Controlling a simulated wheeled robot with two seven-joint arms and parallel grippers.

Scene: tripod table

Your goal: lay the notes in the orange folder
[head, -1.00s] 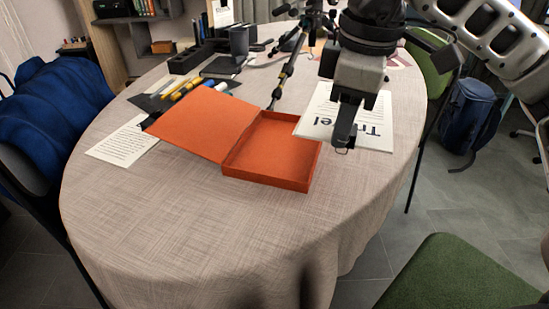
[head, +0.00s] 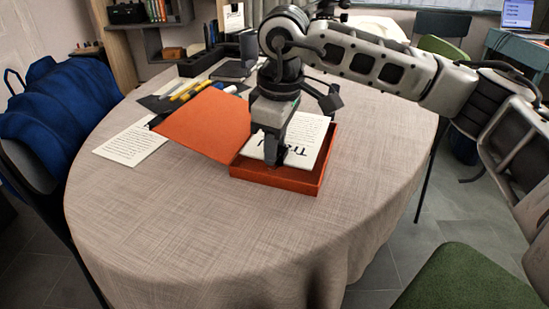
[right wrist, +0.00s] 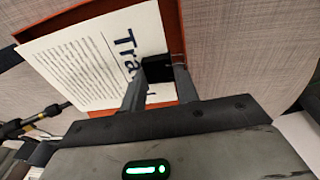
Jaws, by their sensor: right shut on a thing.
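The orange folder (head: 243,174) lies open on the table, its lid (head: 207,122) folded out to the left. My right gripper (head: 276,160) is over the folder's tray and shut on the notes (head: 313,133), white printed sheets with a large heading. In the head view the notes overlap the tray's inside; I cannot tell if they touch its floor. The right wrist view shows the notes (right wrist: 85,60) between the fingers (right wrist: 155,85), with the orange rim (right wrist: 175,30) around part of them. My left gripper is not in view.
Another printed sheet (head: 133,143) lies left of the folder. The front of the round table (head: 200,235) is clear. A green chair (head: 470,280) is at the lower right.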

